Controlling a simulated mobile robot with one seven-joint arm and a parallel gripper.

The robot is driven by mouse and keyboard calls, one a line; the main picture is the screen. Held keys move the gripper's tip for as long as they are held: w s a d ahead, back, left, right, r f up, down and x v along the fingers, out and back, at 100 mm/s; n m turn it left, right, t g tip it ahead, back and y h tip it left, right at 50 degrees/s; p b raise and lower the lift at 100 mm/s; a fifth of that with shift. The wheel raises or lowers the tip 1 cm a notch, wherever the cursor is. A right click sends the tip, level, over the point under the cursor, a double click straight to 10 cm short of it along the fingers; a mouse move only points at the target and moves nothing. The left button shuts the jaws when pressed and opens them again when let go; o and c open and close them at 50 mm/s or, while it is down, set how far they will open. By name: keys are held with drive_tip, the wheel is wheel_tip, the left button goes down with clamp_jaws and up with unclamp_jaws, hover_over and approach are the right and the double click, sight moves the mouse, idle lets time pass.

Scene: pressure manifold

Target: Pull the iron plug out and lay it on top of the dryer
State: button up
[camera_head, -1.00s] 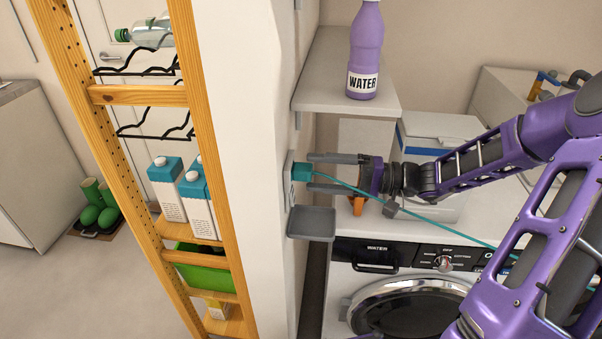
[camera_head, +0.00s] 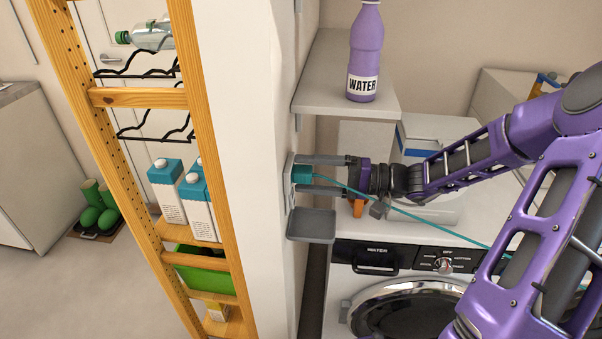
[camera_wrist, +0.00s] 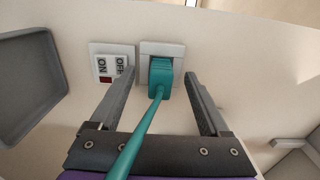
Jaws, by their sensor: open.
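The iron plug is a teal block (camera_head: 302,174) seated in a socket on the wall's side face. It also shows in the wrist view (camera_wrist: 160,78), with its teal cord running down toward the camera. My gripper (camera_head: 306,175) is open, its two fingers reaching to the wall on either side of the plug. In the wrist view my gripper's fingers (camera_wrist: 162,88) stand apart with visible gaps to the plug. The dryer (camera_head: 405,290) is the white front-loading machine below right. Its top is partly hidden by my arm.
An on/off switch (camera_wrist: 112,63) sits beside the socket. A small grey tray (camera_head: 311,224) juts from the wall below the plug. A shelf above holds a purple water bottle (camera_head: 365,50). A blue-and-white box (camera_head: 430,132) stands at the back of the dryer top.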

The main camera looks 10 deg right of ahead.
idle(0.8)
clamp_jaws()
idle(1.2)
drive_tip(key=shift+d, duration=0.15)
drive_tip(key=shift+p+v, duration=0.65)
drive_tip(key=shift+v, duration=2.2)
drive_tip(key=shift+s, duration=0.15)
